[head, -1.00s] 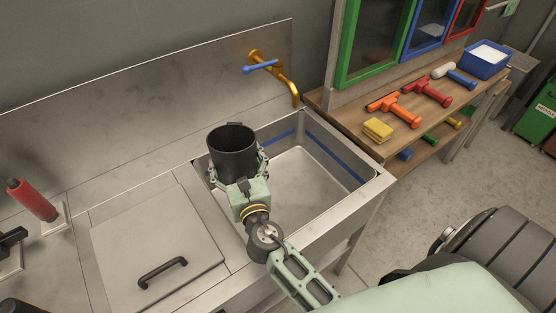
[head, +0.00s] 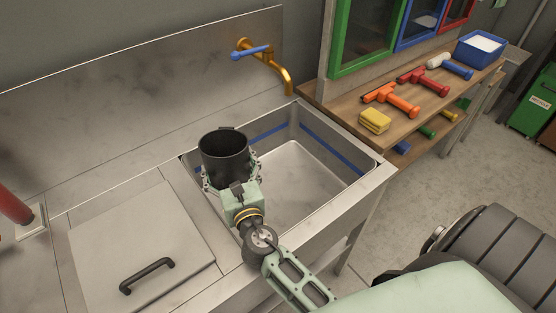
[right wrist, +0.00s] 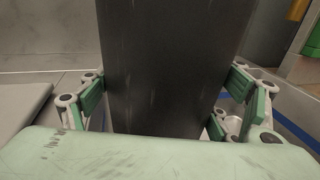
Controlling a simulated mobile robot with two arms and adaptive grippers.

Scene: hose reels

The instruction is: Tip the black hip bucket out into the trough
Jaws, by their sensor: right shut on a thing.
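The black hip bucket (head: 224,157) is upright, held over the left end of the metal trough (head: 300,185). My right gripper (head: 230,180) is shut on the bucket from the near side, with its fingers on both sides of the wall. In the right wrist view the bucket's dark wall (right wrist: 170,65) fills the middle between the green finger pads. What is inside the bucket cannot be made out. The visible trough floor is bare, and a blue line runs along its walls. My left gripper is not in view.
A brass tap (head: 275,66) with a blue lever stands behind the trough. A closed lid with a black handle (head: 147,276) lies left of it. The wooden shelf (head: 345,112) on the right holds a yellow sponge (head: 374,121), several coloured tools and a blue tub (head: 479,51).

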